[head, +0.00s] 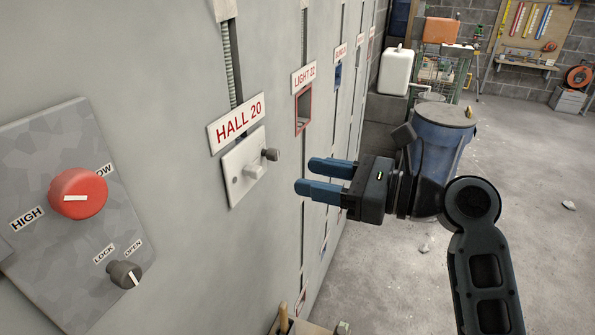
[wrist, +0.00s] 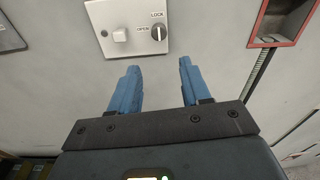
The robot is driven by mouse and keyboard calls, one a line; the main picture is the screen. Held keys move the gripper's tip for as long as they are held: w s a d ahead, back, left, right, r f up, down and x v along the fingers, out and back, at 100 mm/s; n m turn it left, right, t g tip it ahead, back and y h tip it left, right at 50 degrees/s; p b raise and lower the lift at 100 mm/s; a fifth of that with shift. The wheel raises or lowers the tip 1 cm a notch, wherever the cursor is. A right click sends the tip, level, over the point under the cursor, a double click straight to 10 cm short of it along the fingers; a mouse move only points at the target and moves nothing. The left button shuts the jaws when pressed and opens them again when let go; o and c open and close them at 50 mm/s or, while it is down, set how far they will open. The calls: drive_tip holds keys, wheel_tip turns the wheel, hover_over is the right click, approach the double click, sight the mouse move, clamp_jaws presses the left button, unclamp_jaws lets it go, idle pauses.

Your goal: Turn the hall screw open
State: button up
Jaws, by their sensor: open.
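The hall screw is a small dark grey knob (head: 271,154) on the right of a white wall plate (head: 236,183) under the HALL 20 sign (head: 238,121). In the wrist view the screw (wrist: 159,32) has LOCK printed above it and OPEN to its left; its pale mark seems to point up at LOCK. A white switch (wrist: 120,35) sits beside it on the plate. My gripper (head: 311,177) is open and empty, its blue fingers facing the wall, apart from the screw. In the wrist view the fingertips (wrist: 159,66) lie just below the plate, one on each side of the screw's line.
A grey panel with a red HIGH/LOW dial (head: 78,193) and its own LOCK/OPEN knob (head: 124,274) is at the left. A red-framed opening (head: 303,110) under LIGHT 22 lies to the right. A blue barrel (head: 440,140) stands behind my arm. The floor at right is mostly clear.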

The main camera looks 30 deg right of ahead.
sight(278, 154)
drive_tip(key=shift+m+t+y, duration=0.3)
drive_tip(key=shift+m+y, duration=0.1)
drive_tip(key=shift+m, duration=0.1)
drive_tip(key=shift+w+a+r+p, duration=0.1)
drive_tip(key=shift+w+a+r, duration=0.4)
drive_tip(key=shift+w, duration=0.4)
drive_tip(key=shift+w+a+r+p, duration=0.15)
drive_tip(key=shift+w+a+r, duration=0.15)
drive_tip(key=shift+w+a, duration=0.45)
drive_tip(key=shift+w+a+r+p, duration=0.1)
drive_tip(key=shift+w+a+r, duration=0.35)
drive_tip(key=shift+w, duration=0.55)
drive_tip(key=shift+c, duration=0.5)
clamp_jaws()
